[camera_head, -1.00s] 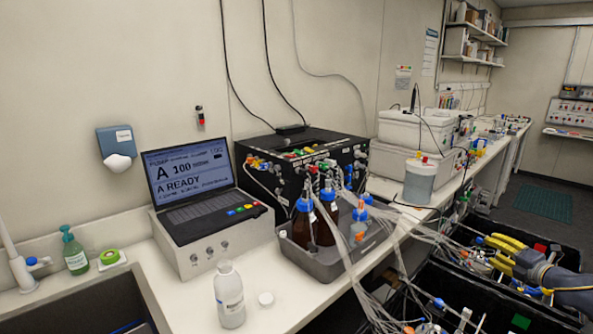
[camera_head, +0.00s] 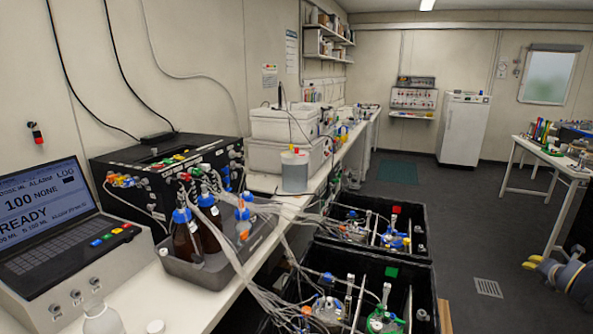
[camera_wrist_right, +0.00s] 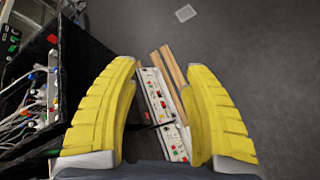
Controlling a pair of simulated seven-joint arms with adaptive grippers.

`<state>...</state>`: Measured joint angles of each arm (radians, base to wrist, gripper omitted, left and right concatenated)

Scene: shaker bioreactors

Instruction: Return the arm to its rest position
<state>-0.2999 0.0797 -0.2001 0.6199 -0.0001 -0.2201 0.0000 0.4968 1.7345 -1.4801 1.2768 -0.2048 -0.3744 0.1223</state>
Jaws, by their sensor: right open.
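My right gripper (camera_head: 545,268) has yellow fingers and shows at the right edge of the head view, over the open floor to the right of the black shaker boxes. In the right wrist view its two yellow fingers (camera_wrist_right: 165,110) stand wide apart with nothing held between them. Beyond the fingers, lower down, lies a white panel (camera_wrist_right: 165,115) with coloured parts. My left gripper is not in either view.
Two black boxes (camera_head: 432,285) hold vessels and tubing. The bench (camera_head: 215,300) carries a laptop-like controller (camera_head: 50,230), a grey tray with brown bottles (camera_head: 190,240) and a black pump unit (camera_head: 130,205). Grey floor (camera_head: 465,240) is clear around a floor grate (camera_head: 488,288).

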